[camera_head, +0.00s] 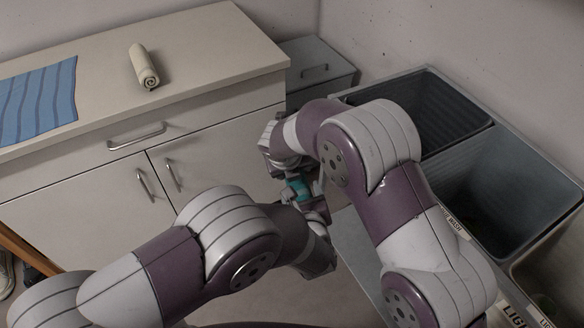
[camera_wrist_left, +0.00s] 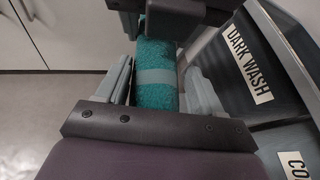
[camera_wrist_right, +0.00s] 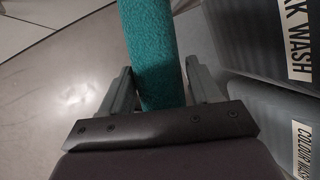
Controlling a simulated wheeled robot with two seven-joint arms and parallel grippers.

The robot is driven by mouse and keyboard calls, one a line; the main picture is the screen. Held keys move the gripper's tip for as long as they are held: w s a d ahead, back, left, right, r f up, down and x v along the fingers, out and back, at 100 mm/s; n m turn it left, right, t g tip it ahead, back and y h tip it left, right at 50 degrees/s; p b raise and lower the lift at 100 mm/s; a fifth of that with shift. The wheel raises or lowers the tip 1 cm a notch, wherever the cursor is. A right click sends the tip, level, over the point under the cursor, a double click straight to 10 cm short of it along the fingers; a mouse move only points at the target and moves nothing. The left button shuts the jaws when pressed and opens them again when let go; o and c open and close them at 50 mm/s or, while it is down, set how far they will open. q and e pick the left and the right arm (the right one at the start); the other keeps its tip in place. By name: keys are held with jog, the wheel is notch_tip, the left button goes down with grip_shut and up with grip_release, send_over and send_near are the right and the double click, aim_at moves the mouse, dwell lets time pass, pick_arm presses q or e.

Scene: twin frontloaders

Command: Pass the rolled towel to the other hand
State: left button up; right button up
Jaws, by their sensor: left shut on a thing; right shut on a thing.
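The teal rolled towel (camera_head: 298,187) is held in the air between my two grippers, in front of the cabinet and left of the bins. In the left wrist view the towel (camera_wrist_left: 157,80), with a paler band around it, lies between the fingers of my left gripper (camera_wrist_left: 160,88), which is shut on it. Dark parts of my right gripper cross the towel's far end there. In the right wrist view the towel (camera_wrist_right: 150,50) runs between the fingers of my right gripper (camera_wrist_right: 158,90), which is shut on it too. In the head view my arms hide most of the towel.
A cream rolled towel (camera_head: 144,66) and a blue striped cloth (camera_head: 38,100) lie on the countertop (camera_head: 205,50). Open grey bins (camera_head: 515,180) stand at the right, with labels including DARK WASH (camera_wrist_left: 249,65) and COLOUR WASH (camera_wrist_right: 305,150). A grey drawer unit (camera_head: 318,68) stands in the corner.

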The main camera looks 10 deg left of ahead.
pick_arm(q)
jog(key=o, duration=1.2)
jog(key=shift+w+d+r, duration=0.2)
jog(key=shift+d+r, duration=0.15)
jog(key=shift+a+f, duration=0.1)
jog(key=v, duration=1.1)
jog(key=w+r+m+g+h, duration=0.2)
jog(key=w+m+g+h, duration=0.25)
jog(key=m, duration=1.35)
jog(key=s+a+m+g, duration=0.2)
jog(key=s+a+m, duration=0.1)
jog(key=a+m, duration=0.3)
jog(key=s+a+m+g+y, duration=0.1)
jog(key=s+a+m+g, duration=0.2)
jog(key=a+m, duration=0.3)
jog(key=s+a+f+m+g+y, duration=0.1)
jog(key=s+a+m+g, duration=0.1)
jog(key=a+m, duration=0.4)
jog(key=shift+s+m+g, duration=0.1)
jog(key=shift+s+m, duration=0.2)
jog(key=shift+m, duration=0.55)
jog(key=shift+s+m+g, duration=0.1)
jog(key=shift+s+m, duration=0.2)
jog(key=shift+m, duration=0.6)
jog(key=shift+s+m+g, duration=0.1)
jog(key=shift+s+m, duration=0.2)
jog(key=shift+m, duration=0.55)
